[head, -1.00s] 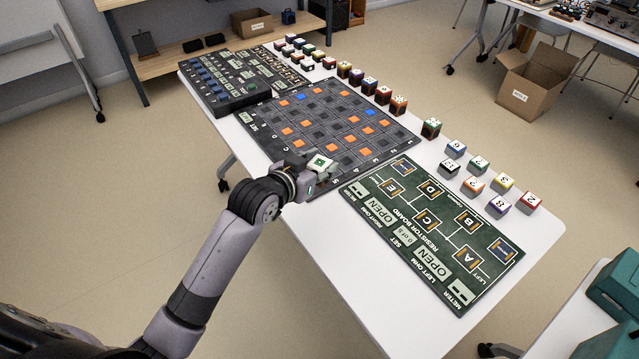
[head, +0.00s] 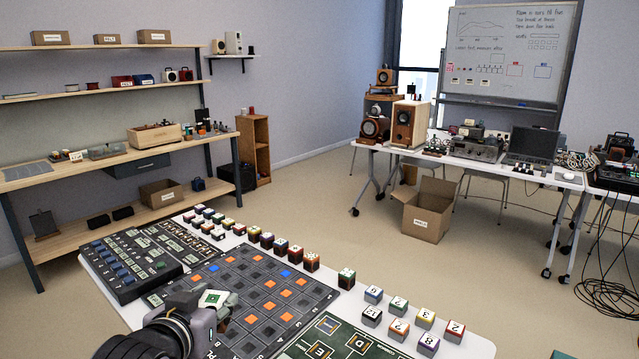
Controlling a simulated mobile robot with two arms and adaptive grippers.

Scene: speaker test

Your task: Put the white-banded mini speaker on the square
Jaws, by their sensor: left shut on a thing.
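My left gripper (head: 222,312) is shut on a small block with a white top and a green square mark (head: 214,298). It holds the block at the near edge of the dark grid board (head: 322,296), which has orange, blue and dark squares. Whether the block touches the board cannot be told. Its sides are mostly hidden by the fingers. My right gripper is not in view.
Several small blocks (head: 311,262) line the white table's (head: 470,345) far edge, beside a green resistor board (head: 365,345) and a dark switch panel (head: 125,265). Large speakers (head: 408,125) stand on a back table. A cardboard box (head: 427,212) sits on open floor.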

